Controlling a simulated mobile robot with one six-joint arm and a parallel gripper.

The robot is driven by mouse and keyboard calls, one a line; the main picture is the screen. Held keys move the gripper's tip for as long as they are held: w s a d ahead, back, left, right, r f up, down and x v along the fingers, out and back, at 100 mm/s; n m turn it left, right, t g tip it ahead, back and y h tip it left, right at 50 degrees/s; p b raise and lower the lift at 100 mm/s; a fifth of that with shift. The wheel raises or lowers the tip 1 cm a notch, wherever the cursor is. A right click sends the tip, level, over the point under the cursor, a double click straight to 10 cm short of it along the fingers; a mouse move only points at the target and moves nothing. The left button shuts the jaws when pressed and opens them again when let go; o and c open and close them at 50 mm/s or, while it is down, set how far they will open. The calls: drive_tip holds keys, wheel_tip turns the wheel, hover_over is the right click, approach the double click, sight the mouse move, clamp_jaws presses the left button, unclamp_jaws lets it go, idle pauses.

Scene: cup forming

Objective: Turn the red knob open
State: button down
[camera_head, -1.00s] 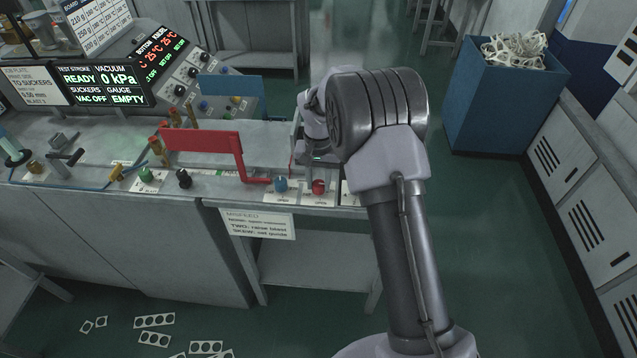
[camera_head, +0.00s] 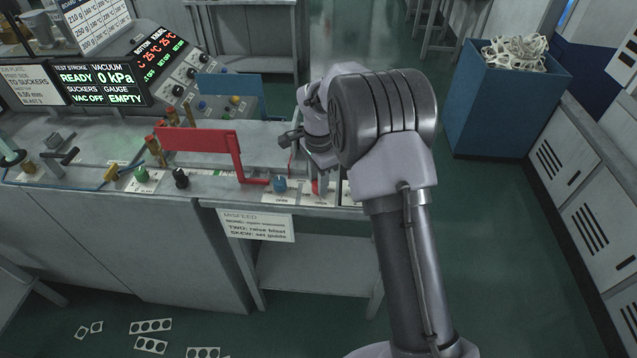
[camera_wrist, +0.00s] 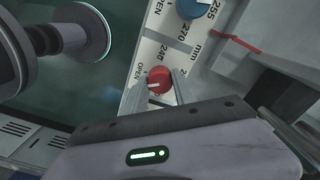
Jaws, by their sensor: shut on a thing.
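The red knob (camera_wrist: 158,80) sits on a white scale plate marked OPEN in the wrist view, with a pale pointer line across its top. How far the knob is turned is hard to read.
A blue knob (camera_head: 280,185) stands just left of the red one, close to my gripper; it also shows in the wrist view (camera_wrist: 191,8). A red bent guard (camera_head: 202,140) rises on the left. Green (camera_head: 142,174) and black (camera_head: 181,178) knobs stand farther left. The display reads READY, 0 kPa.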

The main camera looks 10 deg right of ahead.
drive_tip(key=shift+w+r+m+b, duration=0.1)
drive_tip(key=shift+m+b, duration=0.3)
drive_tip(key=shift+m, duration=1)
drive_tip(key=c, duration=1)
unclamp_jaws()
wheel_tip(320, 180, up, 17)
drive_tip(key=p, duration=0.5)
drive_tip(key=shift+r, duration=0.2)
